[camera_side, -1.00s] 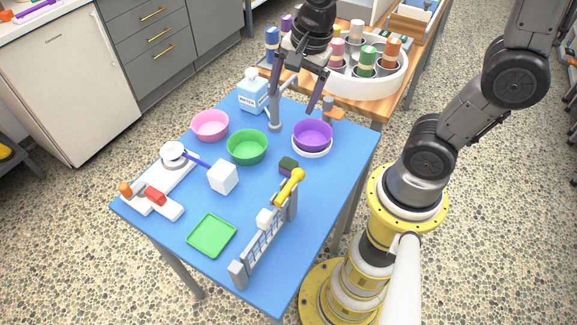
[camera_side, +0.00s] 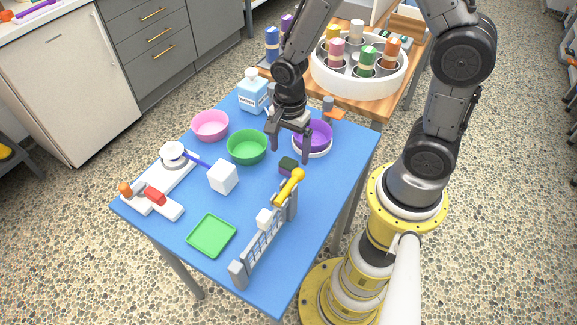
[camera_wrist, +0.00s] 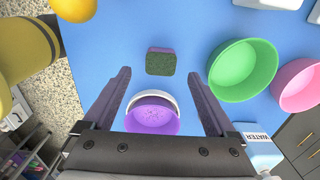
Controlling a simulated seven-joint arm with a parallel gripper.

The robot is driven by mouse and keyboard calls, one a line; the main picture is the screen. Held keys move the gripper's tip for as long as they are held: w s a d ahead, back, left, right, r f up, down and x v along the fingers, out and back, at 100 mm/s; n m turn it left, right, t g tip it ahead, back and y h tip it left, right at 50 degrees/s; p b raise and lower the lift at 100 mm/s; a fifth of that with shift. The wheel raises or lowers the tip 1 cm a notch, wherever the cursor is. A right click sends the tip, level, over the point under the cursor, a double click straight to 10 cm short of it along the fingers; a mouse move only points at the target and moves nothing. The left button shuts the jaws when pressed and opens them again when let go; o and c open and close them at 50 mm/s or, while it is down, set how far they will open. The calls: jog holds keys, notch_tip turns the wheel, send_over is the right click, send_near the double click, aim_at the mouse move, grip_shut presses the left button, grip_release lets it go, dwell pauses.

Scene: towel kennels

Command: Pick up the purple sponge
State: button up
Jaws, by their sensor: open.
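The purple sponge (camera_side: 287,168) is a small block with a dark green top. It lies on the blue table between the green bowl and the yellow-handled tool. In the wrist view the sponge (camera_wrist: 161,61) is beyond the fingertips, roughly midway between them, with its green face up. A gap shows between the fingertips and the sponge.
A purple bowl (camera_side: 314,134) on a white dish is right of my gripper. A green bowl (camera_side: 247,147) and a pink bowl (camera_side: 210,126) are left. A grey rack (camera_side: 265,243) with a yellow piece (camera_side: 289,186) stands near the sponge. A white cube (camera_side: 223,177) is left.

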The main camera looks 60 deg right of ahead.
aim_at(289, 163)
jog(key=shift+a+f, duration=0.15)
jog(key=shift+f, duration=2.45)
grip_shut()
